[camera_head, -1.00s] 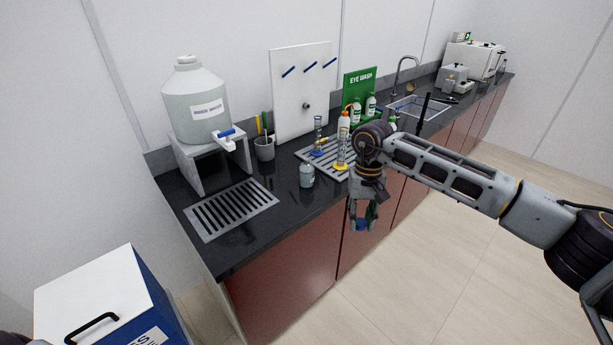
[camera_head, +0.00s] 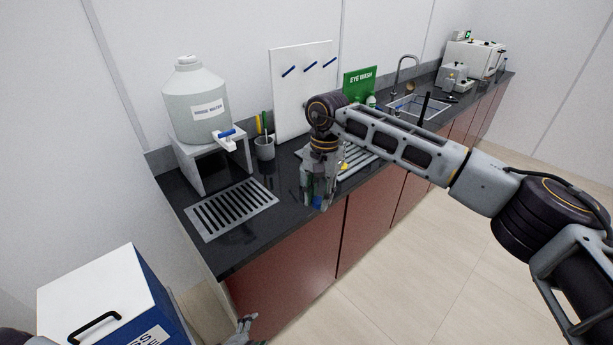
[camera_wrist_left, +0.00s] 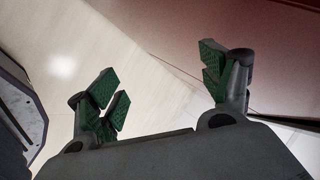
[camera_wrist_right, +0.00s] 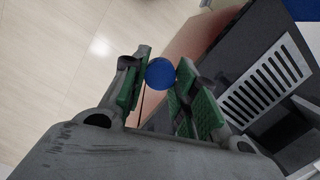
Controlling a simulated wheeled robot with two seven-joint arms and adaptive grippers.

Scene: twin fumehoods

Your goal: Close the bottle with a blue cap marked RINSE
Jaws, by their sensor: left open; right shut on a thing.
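My right gripper (camera_head: 318,200) is shut on a blue cap, seen as a round disc (camera_wrist_right: 160,73) between the green finger pads in the right wrist view. In the head view the gripper is at the counter's front edge, where a small grey bottle stood earlier. The gripper now covers that spot, so the bottle and any marking on it cannot be made out. Whether the cap touches the bottle cannot be told. My left gripper (camera_wrist_left: 165,85) is open and empty, with its pads apart over the floor; part of it (camera_head: 243,334) shows low in the head view.
The dark counter (camera_head: 240,248) holds a drain grate (camera_head: 232,208), a large rinse water jug (camera_head: 194,105) on a stand, and a pen cup (camera_head: 264,149). A rack (camera_head: 358,160) lies behind my right arm. A blue and white box (camera_head: 100,290) stands front left.

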